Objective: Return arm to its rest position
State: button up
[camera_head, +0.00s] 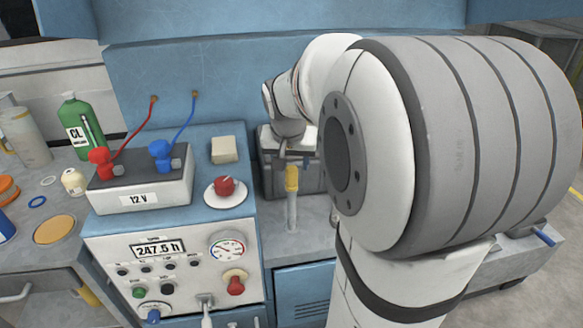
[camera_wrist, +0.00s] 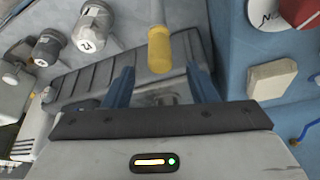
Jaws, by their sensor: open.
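My arm fills the right half of the head view and reaches back toward the blue cabinet. My gripper (camera_wrist: 161,80) is open, with its two blue fingers apart in the wrist view. It holds nothing that I can see. A yellow-capped grey rod (camera_head: 292,180) stands upright below my wrist in the head view. Its yellow end (camera_wrist: 159,52) shows just beyond the fingertips, lined up with the gap between them. I cannot tell how far apart they are. In the head view my arm hides much of the gripper and the area behind it.
A blue console (camera_head: 170,237) with a gauge, knobs and a red button (camera_head: 224,186) stands left of the gripper. A 12 V battery (camera_head: 139,190) with red and blue clamps sits on it. A green bottle (camera_head: 82,128) stands farther left. A dark ribbed case (camera_wrist: 90,82) lies beneath the gripper.

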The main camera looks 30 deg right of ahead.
jog(key=shift+s+a+r, duration=0.15)
jog(key=shift+s+r, duration=0.1)
jog(key=shift+r, duration=0.4)
jog(key=shift+s+a+r+p, duration=0.2)
jog(key=shift+a+r+p, duration=0.05)
jog(key=shift+p, duration=0.05)
jog(key=s+a+r+n+y+p, duration=0.1)
jog(key=s+a+r+n+p, duration=0.1)
jog(key=s+a+p, duration=0.3)
jog(key=s+a+r+n+g+y+p, duration=0.1)
jog(key=s+a+r+n+p, duration=0.1)
jog(key=s+a+n+p, duration=0.2)
jog(key=s+a, duration=0.3)
jog(key=s, duration=0.4)
jog(key=shift+s+a+r+n+p, duration=0.15)
jog(key=shift+a+r+n+p, duration=0.15)
jog(key=shift+r+p, duration=0.1)
